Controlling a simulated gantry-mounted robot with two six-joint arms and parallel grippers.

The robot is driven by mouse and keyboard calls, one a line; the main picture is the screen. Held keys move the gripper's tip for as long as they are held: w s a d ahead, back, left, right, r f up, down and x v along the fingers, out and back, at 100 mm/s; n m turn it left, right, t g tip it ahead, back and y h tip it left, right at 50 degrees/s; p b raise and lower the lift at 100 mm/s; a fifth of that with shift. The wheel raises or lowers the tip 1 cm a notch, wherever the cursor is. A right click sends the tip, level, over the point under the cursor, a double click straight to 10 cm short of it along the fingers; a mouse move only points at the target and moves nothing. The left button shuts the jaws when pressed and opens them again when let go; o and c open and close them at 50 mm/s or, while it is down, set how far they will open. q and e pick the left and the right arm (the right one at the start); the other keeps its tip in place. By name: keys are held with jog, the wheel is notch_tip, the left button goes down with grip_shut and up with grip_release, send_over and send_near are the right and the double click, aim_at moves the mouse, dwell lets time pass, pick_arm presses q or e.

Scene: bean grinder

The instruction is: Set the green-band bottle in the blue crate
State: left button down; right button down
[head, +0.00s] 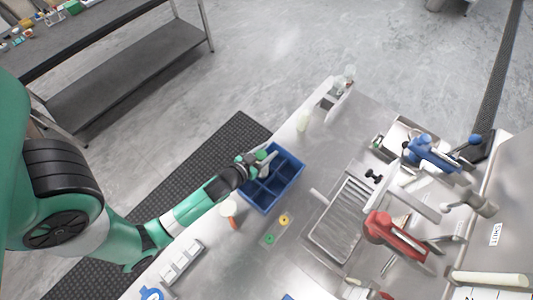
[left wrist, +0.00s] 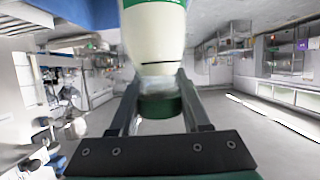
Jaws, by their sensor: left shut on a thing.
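My left gripper (head: 262,161) is over the blue crate (head: 284,197), which has several compartments and stands near the table edge in the head view. In the left wrist view my left gripper (left wrist: 160,100) is shut on the green-band bottle (left wrist: 155,38), a cream bottle with a green band at the top of the picture. Its dark green cap end lies between the fingers, towards the camera. In the head view the bottle is small and mostly hidden at the gripper, so I cannot tell whether it touches the crate. My right gripper is not in view.
A white bottle with an orange band (head: 230,213) stands beside the crate. A pale bottle (head: 303,120) stands beyond it. A red grinder (head: 392,235) and a blue grinder (head: 430,153) are at right.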

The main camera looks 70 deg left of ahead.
pick_arm(q)
jog(key=shift+f+b, duration=1.15)
jog(key=shift+f, duration=1.15)
jog(key=c, duration=0.8)
grip_release()
jog(key=shift+f, duration=0.1)
jog(key=o, duration=0.4)
jog(key=shift+o, duration=0.2)
